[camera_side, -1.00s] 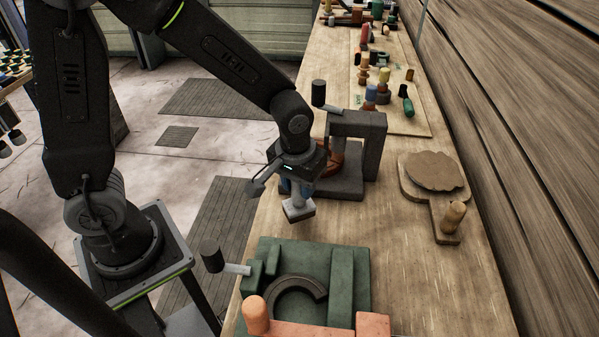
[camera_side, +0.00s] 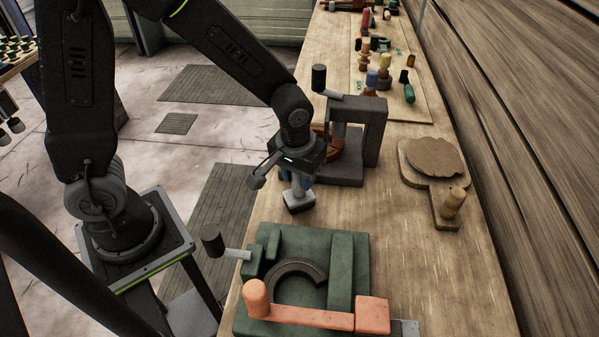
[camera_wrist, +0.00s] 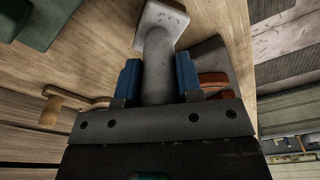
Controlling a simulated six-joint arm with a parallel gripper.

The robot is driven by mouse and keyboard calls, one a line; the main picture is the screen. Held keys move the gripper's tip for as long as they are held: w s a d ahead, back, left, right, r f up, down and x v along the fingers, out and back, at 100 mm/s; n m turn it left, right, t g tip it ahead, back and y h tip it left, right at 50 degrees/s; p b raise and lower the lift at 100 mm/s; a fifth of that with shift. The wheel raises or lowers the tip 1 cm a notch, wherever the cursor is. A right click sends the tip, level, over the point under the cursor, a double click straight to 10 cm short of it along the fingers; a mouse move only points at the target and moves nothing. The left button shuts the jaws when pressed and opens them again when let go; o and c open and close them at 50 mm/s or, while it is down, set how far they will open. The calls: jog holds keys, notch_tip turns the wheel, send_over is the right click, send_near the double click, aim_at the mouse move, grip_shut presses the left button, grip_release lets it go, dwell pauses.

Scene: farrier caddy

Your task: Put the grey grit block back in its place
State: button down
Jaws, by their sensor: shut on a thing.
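The grey grit block (camera_side: 298,202) has a pale, square head on a round stem. My gripper (camera_side: 299,180) is shut on the stem, with the head hanging below. In the wrist view the blue fingers (camera_wrist: 158,80) are either side of the stem, and the block's head (camera_wrist: 161,20) points away from the wrist. The block is over the bench, between the dark grey frame and the green fixture. I cannot tell whether it touches the bench top. No marked place for the block can be made out.
The green fixture (camera_side: 340,257) in front holds a dark horseshoe-shaped piece (camera_side: 283,272) and an orange bar (camera_side: 310,318). The dark grey frame (camera_side: 372,132) stands close behind my gripper, with a reddish-brown object (camera_side: 330,146). A wooden paddle (camera_side: 441,205) lies right; bench between is clear.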

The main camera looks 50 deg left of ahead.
jog(key=shift+f, duration=0.3)
jog(key=c, duration=0.7)
grip_release()
jog(key=r, duration=0.4)
jog(key=s+r, duration=0.1)
jog(key=r, duration=0.8)
jog(key=shift+s+d+r, duration=0.3)
jog(key=shift+r, duration=0.05)
